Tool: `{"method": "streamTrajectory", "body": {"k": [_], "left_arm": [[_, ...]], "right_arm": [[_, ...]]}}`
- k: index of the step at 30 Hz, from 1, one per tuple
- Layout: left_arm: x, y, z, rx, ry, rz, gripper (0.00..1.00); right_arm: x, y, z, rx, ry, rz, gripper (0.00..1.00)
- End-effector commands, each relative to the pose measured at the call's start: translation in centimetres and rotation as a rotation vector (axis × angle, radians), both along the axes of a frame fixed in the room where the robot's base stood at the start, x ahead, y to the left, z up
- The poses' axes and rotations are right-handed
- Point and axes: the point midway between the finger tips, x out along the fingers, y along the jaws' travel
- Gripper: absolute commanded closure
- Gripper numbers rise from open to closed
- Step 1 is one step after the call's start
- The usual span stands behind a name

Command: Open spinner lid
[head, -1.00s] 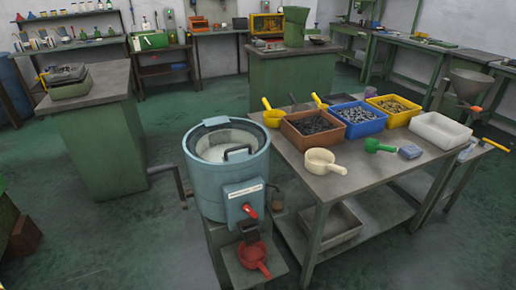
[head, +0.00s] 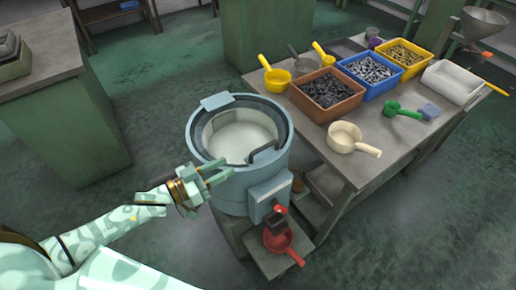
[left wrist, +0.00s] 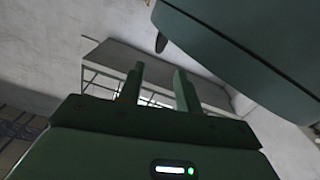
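The spinner (head: 232,188) is a blue-grey round drum beside the table. Its lid appears to lie flat on top, with a dark handle (head: 266,151) at the front right and a light blue hinge-like tab (head: 217,101) at the back. A pale inside shows through the top. My left gripper (head: 222,172) is at the drum's front left, near rim height, apart from the handle; contact with the drum cannot be told. In the left wrist view its two fingers (left wrist: 158,88) are apart with nothing between them. My right gripper is not in view.
A red scoop (head: 282,243) sits below the spinner's outlet. The table (head: 385,165) at right holds brown, blue and yellow bins, a white tray (head: 454,82) and a cream scoop (head: 346,138). A green cabinet (head: 70,135) stands at left; floor between is clear.

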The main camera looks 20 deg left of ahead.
Motion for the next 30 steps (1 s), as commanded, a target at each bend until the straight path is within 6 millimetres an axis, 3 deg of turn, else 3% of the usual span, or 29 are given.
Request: {"method": "streamTrajectory", "body": {"k": [6, 12, 18, 27, 30], "left_arm": [[4.6, -3.6, -0.1, -0.001, -0.003, 0.001, 0.66], [7.8, -6.1, -0.1, 0.001, -0.002, 0.002, 0.66], [9.4, -7.3, -0.1, 0.001, 0.000, 0.003, 0.66], [9.5, -7.4, 0.0, 0.002, 0.001, 0.003, 0.66], [9.5, -7.4, 0.0, 0.002, 0.001, 0.003, 0.91]], "right_arm": [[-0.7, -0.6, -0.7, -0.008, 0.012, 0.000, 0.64], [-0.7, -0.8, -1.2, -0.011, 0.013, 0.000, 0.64], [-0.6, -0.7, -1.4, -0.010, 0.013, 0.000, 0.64], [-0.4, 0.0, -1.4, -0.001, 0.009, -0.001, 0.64], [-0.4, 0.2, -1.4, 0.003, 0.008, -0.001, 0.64]]}}
